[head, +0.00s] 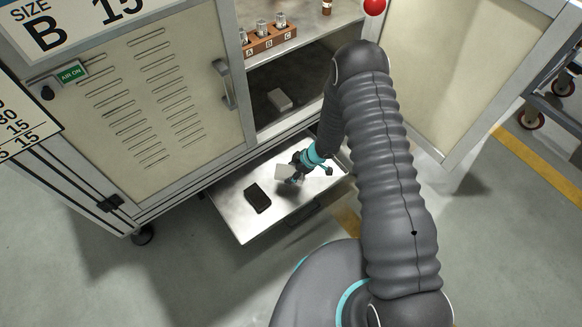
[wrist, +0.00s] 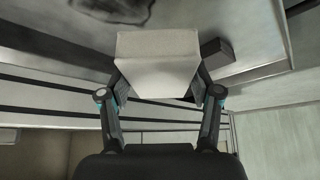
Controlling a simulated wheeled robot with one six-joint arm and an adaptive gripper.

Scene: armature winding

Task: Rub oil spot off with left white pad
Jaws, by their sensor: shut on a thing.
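My gripper (head: 292,170) is shut on a white pad (head: 283,173) above the pulled-out metal tray (head: 238,219). In the wrist view the white pad (wrist: 157,62) sits between the two fingertips (wrist: 157,90). A dark smudged patch (wrist: 115,8), which looks like the oil spot, lies on a pale surface at the top of the wrist view, partly cut off. I cannot clearly make out the spot in the head view. Whether the pad touches the tray is hard to tell.
A dark block (head: 257,198) lies on the tray, left of my gripper. A grey block (head: 279,99) sits on the cabinet's lower shelf. Above it stands a brown rack (head: 268,40) marked A, B, C. The open cabinet door (head: 470,65) stands to the right.

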